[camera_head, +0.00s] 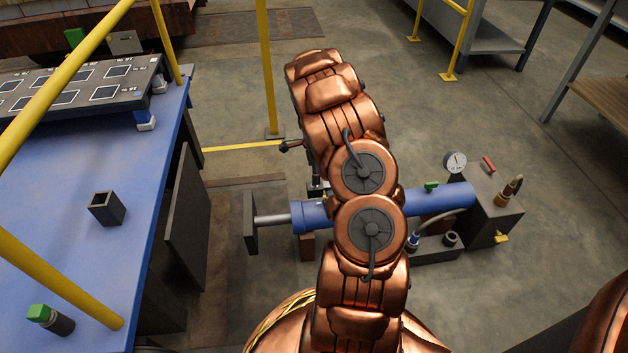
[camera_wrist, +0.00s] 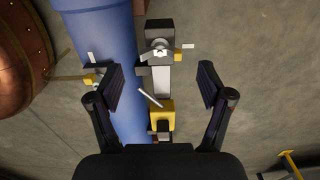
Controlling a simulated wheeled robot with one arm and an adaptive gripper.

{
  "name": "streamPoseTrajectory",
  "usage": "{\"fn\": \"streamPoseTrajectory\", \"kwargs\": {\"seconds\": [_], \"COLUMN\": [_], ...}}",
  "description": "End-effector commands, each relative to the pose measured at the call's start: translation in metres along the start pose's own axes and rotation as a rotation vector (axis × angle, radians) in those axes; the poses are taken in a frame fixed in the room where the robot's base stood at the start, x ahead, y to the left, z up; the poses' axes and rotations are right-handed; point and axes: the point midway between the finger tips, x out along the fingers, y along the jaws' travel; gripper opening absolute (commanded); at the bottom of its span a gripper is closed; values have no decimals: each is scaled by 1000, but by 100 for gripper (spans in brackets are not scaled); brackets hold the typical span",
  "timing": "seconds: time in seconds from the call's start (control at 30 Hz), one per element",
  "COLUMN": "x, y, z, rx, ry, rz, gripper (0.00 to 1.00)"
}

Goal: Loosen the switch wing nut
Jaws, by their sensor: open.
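In the wrist view, my gripper (camera_wrist: 162,80) is open and empty, one finger on each side of a dark grey bracket (camera_wrist: 160,84) in front of a blue cylinder (camera_wrist: 108,38). A round silvery fitting with a pale tab (camera_wrist: 160,48) sits near the bracket's top, beyond the fingertips; it may be the switch wing nut, but it is too small to be sure. Lower on the bracket are a yellow block (camera_wrist: 162,114) and a thin silver lever (camera_wrist: 150,98). Neither finger visibly touches these parts. In the head view, my copper arm hides the gripper and this fitting.
In the head view, the blue cylinder (camera_head: 440,198) runs to a dark block with a gauge (camera_head: 455,162). A blue table (camera_head: 60,215) and yellow rails (camera_head: 265,70) stand left.

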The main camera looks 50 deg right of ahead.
Motion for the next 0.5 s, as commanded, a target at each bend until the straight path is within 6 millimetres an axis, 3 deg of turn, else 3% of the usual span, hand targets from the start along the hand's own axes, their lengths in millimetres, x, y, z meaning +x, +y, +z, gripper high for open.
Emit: {"fn": "streamPoseTrajectory", "kwargs": {"seconds": [0.03, 0.2, 0.5], "x": [12, 30, 35], "y": [0, 0, 0], "z": [0, 0, 0], "rx": [1, 1, 0], "ry": [-1, -1, 0], "rz": [2, 1, 0], "gripper": [79, 79, 79]}}
